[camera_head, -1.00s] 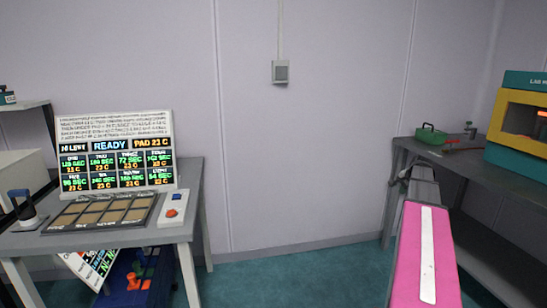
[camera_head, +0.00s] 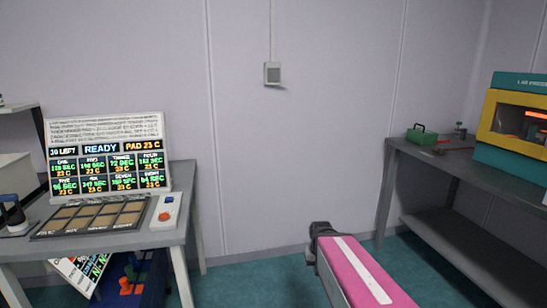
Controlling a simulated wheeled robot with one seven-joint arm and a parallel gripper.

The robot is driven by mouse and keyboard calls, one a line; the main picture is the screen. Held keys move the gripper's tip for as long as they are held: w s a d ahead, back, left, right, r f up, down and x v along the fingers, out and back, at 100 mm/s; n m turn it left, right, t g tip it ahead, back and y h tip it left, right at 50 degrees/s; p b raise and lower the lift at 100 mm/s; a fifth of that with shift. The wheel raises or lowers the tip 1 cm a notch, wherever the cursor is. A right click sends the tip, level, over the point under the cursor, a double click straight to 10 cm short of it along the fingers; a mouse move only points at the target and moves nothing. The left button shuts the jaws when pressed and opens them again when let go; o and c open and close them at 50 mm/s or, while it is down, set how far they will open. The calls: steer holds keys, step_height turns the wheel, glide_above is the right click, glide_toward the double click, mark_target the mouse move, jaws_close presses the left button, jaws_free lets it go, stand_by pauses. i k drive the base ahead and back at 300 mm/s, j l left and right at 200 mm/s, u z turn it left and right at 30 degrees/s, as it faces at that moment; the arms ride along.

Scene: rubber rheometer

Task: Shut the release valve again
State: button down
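I cannot single out the release valve for sure. A small dark upright fitting (camera_head: 460,131) stands on the right bench, just left of the yellow and teal lab press (camera_head: 508,120). It is too small to tell whether it is the valve, or open or shut. A small red piece (camera_head: 442,143) lies in front of it. My pink arm reaches up from the bottom edge and ends in a dark grey part over the floor, left of the right bench and apart from it. No gripper fingers can be made out.
The right bench (camera_head: 480,170) has a green box (camera_head: 422,135) near its left end and a lower shelf. The left table (camera_head: 110,243) holds a display board (camera_head: 108,155), a tray of tan pads (camera_head: 92,217) and a red-button box (camera_head: 166,213). Floor between them is clear.

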mark_target(448, 141)
steer(key=z, duration=1.85)
